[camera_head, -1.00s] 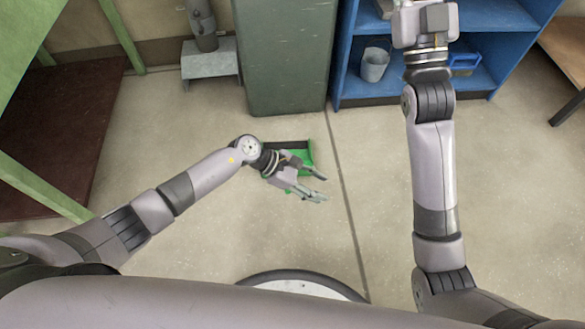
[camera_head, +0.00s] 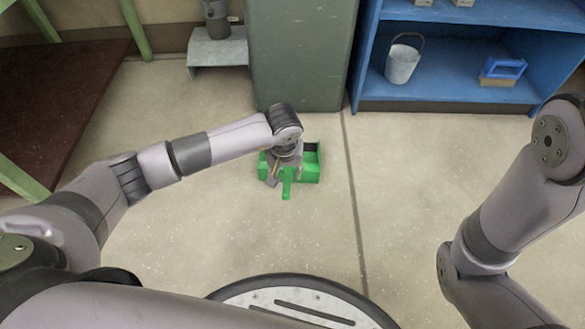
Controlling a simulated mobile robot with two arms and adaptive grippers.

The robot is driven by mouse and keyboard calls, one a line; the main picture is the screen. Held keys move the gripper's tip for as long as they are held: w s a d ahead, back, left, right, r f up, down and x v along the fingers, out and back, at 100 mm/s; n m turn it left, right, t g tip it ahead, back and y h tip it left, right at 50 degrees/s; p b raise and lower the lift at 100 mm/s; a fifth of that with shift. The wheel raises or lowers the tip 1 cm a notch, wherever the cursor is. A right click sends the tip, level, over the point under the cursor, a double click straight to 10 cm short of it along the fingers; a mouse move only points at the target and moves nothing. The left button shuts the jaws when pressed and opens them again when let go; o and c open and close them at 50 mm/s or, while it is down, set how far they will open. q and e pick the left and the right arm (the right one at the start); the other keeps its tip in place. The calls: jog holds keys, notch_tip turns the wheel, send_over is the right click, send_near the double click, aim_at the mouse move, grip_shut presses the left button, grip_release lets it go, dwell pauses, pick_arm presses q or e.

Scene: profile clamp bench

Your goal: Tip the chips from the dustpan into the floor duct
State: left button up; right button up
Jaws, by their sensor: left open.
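The green dustpan (camera_head: 311,172) lies on the floor in front of the green cabinet, its short handle pointing towards me. My left gripper (camera_head: 279,175) is open, pointing down over the dustpan's handle side. My wrist hides part of the pan, and I cannot tell whether the fingers touch it. No chips can be made out in the visible part of the pan. A grey flared metal hood with a pipe (camera_head: 218,50), apparently the floor duct, stands on the floor at the back left. My right gripper is out of view; only its arm shows at the right edge.
A tall green cabinet (camera_head: 300,50) stands behind the dustpan, right of the duct. Green-framed bench legs stand at left.

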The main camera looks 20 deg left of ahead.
aim_at(287, 185)
pick_arm(q)
jog(key=shift+f, duration=0.1)
dwell(0.3)
jog(key=f+b, duration=0.2)
jog(key=f, duration=0.1)
jog(key=w+f+b, duration=0.1)
jog(key=f+b, duration=0.4)
jog(key=shift+w+a+f+b, duration=0.2)
jog(key=shift+f+b, duration=0.1)
jog(key=shift+f, duration=0.1)
jog(key=shift+c, duration=0.3)
grip_shut()
dwell(0.4)
